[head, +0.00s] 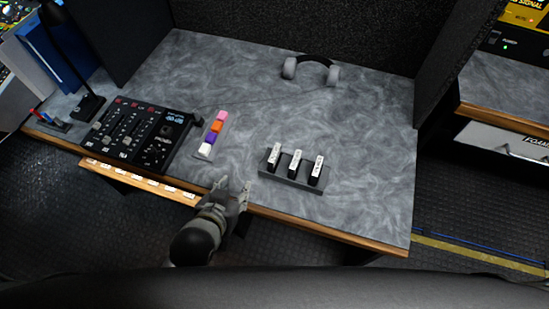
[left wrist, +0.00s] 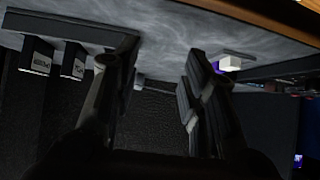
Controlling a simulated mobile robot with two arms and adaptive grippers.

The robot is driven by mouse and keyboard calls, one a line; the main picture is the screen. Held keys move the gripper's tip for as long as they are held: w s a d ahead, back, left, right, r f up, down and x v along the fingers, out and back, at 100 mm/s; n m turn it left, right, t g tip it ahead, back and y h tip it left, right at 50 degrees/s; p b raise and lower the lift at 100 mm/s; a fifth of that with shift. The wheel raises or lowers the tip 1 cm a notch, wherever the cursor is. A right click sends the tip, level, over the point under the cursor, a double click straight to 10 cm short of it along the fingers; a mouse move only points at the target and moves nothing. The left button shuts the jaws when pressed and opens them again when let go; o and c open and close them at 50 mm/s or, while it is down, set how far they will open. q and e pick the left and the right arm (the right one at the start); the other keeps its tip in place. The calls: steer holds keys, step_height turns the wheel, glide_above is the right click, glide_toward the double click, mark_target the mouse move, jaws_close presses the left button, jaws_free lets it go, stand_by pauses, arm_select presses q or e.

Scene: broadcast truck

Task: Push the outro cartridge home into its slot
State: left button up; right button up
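A grey rack (head: 291,182) on the desk's front part holds three black cartridges with white labels: left (head: 275,157), middle (head: 294,163) and right (head: 316,171). The labels are too small to read, so I cannot tell which is the outro cartridge or whether one stands higher. My left gripper (head: 234,192) is open and empty at the desk's front edge, left of the rack and apart from it. In the left wrist view its fingers (left wrist: 150,88) are spread, with two cartridges (left wrist: 37,56) (left wrist: 73,61) beyond the left finger. My right gripper is not in view.
A strip of coloured blocks (head: 213,134) lies left of the rack, just beyond my left gripper. A black mixer (head: 135,131) stands farther left. Headphones (head: 311,70) lie at the back. The desk right of and behind the rack is clear.

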mark_target(274, 154)
arm_select(q)
steer(key=w+d+r+m+t+h, duration=0.1)
steer(key=w+d+r+t+h, duration=0.15)
steer(key=d+r, duration=0.35)
steer(key=shift+t, duration=0.25)
steer(key=shift+s+d+f+x, duration=0.15)
steer(key=shift+f+x, duration=0.2)
steer(key=shift+x, duration=1.5)
steer(key=shift+s+f+x, duration=0.2)
steer(key=shift+f+x, duration=0.15)
steer(key=shift+x, duration=1.45)
steer(key=shift+s+d+f+x, duration=0.15)
steer(key=shift+f+x, duration=0.15)
steer(key=shift+x, duration=1.55)
steer(key=shift+s, duration=0.1)
steer(key=shift+a, duration=0.1)
jaws_close()
